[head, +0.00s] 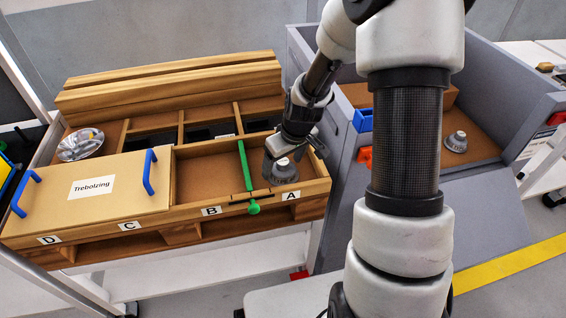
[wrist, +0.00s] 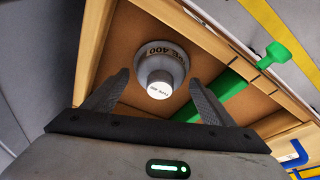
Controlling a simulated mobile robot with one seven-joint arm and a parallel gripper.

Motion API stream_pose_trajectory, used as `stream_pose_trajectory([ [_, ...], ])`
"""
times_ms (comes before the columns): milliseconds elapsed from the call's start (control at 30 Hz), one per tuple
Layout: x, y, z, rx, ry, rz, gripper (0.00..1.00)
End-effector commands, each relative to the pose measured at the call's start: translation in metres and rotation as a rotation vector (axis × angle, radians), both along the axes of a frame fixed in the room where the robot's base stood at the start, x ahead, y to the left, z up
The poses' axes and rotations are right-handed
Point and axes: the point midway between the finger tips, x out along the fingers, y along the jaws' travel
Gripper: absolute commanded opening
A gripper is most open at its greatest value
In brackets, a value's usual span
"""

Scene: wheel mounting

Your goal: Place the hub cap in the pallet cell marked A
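A grey hub cap (head: 284,172) with a pale top sits on the floor of the pallet cell marked A (head: 291,196), to the right of the green bar (head: 245,166). In the wrist view, gaps show between the hub cap and both fingers of my gripper (wrist: 160,88).
A similar grey part (head: 456,142) stands in the grey bin (head: 492,185) at right. A lid labelled Trebolzing (head: 105,200) with blue handles covers cells C and D. A shiny round part (head: 80,144) lies at the back left. Wooden walls and the green bar border the cell.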

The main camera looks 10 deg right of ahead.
Motion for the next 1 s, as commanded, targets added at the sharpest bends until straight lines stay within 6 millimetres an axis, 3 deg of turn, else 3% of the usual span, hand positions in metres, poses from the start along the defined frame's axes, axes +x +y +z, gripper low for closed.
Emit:
stream_pose_trajectory([
  [267, -0.001, -0.001, 0.012, 0.000, -0.002, -0.001, 0.78],
  [700, -0.025, -0.011, 0.097, -0.001, -0.004, -0.001, 0.78],
  [1000, -0.033, -0.014, 0.119, 0.000, 0.000, -0.001, 0.78],
])
